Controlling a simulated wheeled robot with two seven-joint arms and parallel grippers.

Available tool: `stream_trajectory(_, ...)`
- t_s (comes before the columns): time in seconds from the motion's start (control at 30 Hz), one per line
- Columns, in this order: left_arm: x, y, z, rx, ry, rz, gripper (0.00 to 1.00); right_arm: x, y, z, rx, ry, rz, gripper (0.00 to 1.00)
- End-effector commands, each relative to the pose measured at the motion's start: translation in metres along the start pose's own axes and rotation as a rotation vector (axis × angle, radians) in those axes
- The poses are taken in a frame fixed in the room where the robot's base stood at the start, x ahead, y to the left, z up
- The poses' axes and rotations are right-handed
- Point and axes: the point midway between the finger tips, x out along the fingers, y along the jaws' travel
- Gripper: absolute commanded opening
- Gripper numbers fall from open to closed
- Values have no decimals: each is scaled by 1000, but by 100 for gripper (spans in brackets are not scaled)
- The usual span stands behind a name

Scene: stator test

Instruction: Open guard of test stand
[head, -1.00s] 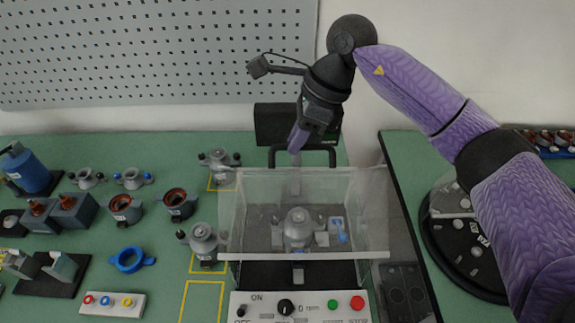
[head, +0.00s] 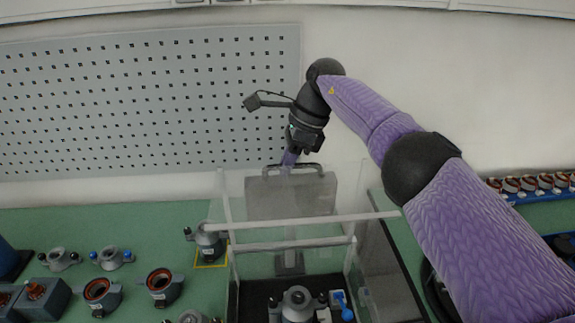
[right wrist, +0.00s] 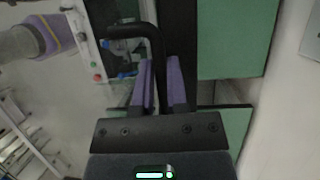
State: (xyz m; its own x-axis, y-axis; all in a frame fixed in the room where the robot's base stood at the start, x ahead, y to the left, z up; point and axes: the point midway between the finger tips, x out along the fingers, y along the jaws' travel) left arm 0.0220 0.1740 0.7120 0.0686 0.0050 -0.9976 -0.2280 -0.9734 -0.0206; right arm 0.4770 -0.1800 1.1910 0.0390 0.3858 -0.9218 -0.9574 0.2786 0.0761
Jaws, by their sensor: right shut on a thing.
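The test stand's guard (head: 318,219) is a clear box-like cover with pale edge strips. In the head view it is raised and tilted, its front strip well above the stand. A black bar handle (head: 312,168) is at its upper back edge. My right gripper (head: 288,160) is at this handle, shut on it. In the right wrist view the black handle (right wrist: 150,32) bends down between the purple fingers (right wrist: 159,88). The grey stator (head: 297,302) sits in the stand below, beside a blue part (head: 343,306). My left gripper is not in view.
A dark panel (head: 265,205) stands behind the guard, seen through it. Stators and housings, such as an orange-lined housing (head: 162,285), stand on the green bench to the left. A pegboard (head: 130,100) covers the back wall. A blue rack of parts (head: 535,186) is at the right.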

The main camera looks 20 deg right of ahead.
Motion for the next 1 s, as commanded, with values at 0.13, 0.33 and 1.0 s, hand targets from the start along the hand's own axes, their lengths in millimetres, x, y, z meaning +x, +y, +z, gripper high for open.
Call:
stream_trajectory(0.13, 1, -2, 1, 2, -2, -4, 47, 4, -1, -2, 2, 6, 6, 0)
stream_trajectory(0.33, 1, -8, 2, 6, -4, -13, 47, 4, -2, -2, 3, 6, 6, 0)
stream_trajectory(1.0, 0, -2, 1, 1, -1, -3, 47, -3, -2, 0, 1, 1, 1, 53)
